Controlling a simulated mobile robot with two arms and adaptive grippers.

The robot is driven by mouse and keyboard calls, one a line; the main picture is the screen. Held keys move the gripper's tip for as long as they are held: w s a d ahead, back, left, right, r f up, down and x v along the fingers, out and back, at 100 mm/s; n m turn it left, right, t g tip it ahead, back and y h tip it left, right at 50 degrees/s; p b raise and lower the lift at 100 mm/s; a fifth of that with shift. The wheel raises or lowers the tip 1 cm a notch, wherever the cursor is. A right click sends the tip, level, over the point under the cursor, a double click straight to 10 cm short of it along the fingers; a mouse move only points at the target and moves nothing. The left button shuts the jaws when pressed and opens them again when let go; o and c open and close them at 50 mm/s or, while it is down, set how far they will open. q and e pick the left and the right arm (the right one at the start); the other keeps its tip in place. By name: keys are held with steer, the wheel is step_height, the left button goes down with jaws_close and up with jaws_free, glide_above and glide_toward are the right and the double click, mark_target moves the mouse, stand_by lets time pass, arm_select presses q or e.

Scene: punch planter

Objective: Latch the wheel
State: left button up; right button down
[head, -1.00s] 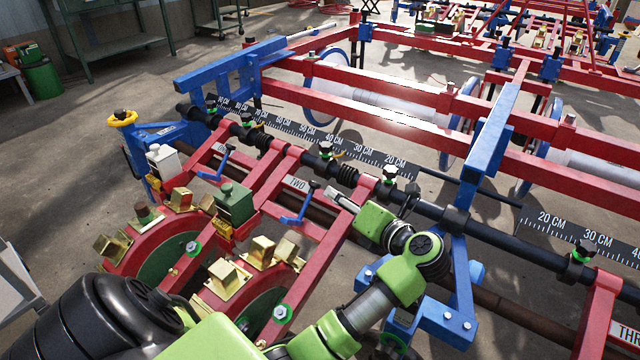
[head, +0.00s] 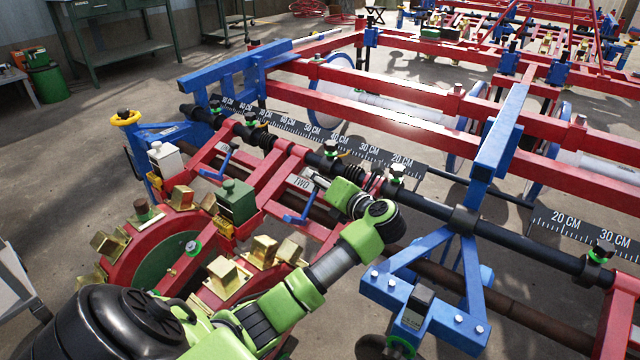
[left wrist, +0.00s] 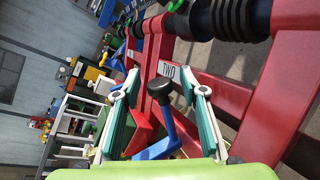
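The red wheel unit marked TWO (head: 302,183) carries a blue latch lever (head: 296,217), whose upper end is hidden behind my left gripper (head: 316,180) in the head view. In the left wrist view the lever (left wrist: 168,125) rises to a black knob (left wrist: 160,91). My left gripper (left wrist: 158,84) is open, with one green-padded finger on each side of the knob and visible gaps to it. A second blue lever (head: 217,171) sits on the neighbouring red wheel unit to the left. My right gripper is not in view.
A black toolbar (head: 430,207) with black clamp knobs runs behind the levers. A blue bracket (head: 425,305) stands right of my left arm. Brass-coloured blocks (head: 222,272) and a green box (head: 236,200) crowd the near side by the red wheel (head: 130,215).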

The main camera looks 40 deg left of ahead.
arm_select(q)
jaws_close()
